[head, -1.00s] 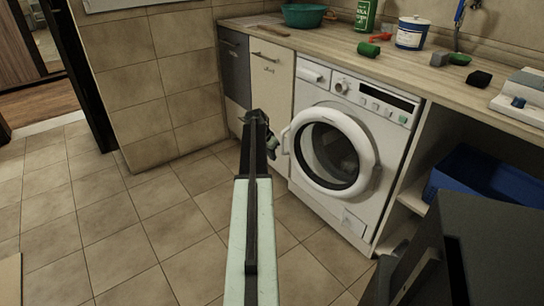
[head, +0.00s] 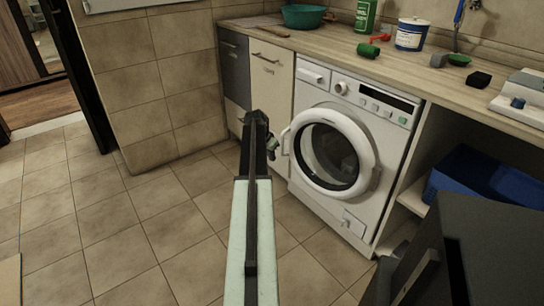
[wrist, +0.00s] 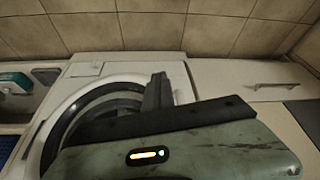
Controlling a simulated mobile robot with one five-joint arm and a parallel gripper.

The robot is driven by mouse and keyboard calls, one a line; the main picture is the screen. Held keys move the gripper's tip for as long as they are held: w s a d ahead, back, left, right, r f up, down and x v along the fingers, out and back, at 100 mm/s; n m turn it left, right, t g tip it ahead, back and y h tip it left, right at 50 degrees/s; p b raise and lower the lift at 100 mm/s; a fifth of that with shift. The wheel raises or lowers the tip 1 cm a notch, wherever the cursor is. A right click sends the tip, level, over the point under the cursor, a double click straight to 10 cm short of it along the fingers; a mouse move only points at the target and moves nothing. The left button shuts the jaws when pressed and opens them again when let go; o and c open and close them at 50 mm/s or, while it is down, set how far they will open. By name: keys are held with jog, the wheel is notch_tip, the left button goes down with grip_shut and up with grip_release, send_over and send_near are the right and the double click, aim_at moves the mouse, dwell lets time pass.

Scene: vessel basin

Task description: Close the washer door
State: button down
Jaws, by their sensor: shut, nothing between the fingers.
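The white washer (head: 383,133) stands under the counter in the head view. Its round door (head: 369,150) has a white ring and dark glass, and looks slightly ajar or nearly flush; I cannot tell if it is latched. My gripper (head: 272,146) is at the left edge of the door ring, close to it or touching. The fingers are shut with nothing between them. In the wrist view my gripper (wrist: 157,92) shows in front of the door ring (wrist: 62,118), and part of the door is hidden behind my arm.
The wooden counter (head: 455,93) above holds a green bowl (head: 303,16), a white-and-blue tub (head: 411,34) and several small items. A blue bin (head: 487,178) sits on a shelf to the right. Tiled floor (head: 140,240) is free at the left.

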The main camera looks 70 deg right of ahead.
dwell(0.4)
jog(key=c, duration=1.3)
grip_release()
jog(key=shift+c, duration=0.2)
jog(key=p+v, duration=0.7)
jog(key=shift+r, duration=0.35)
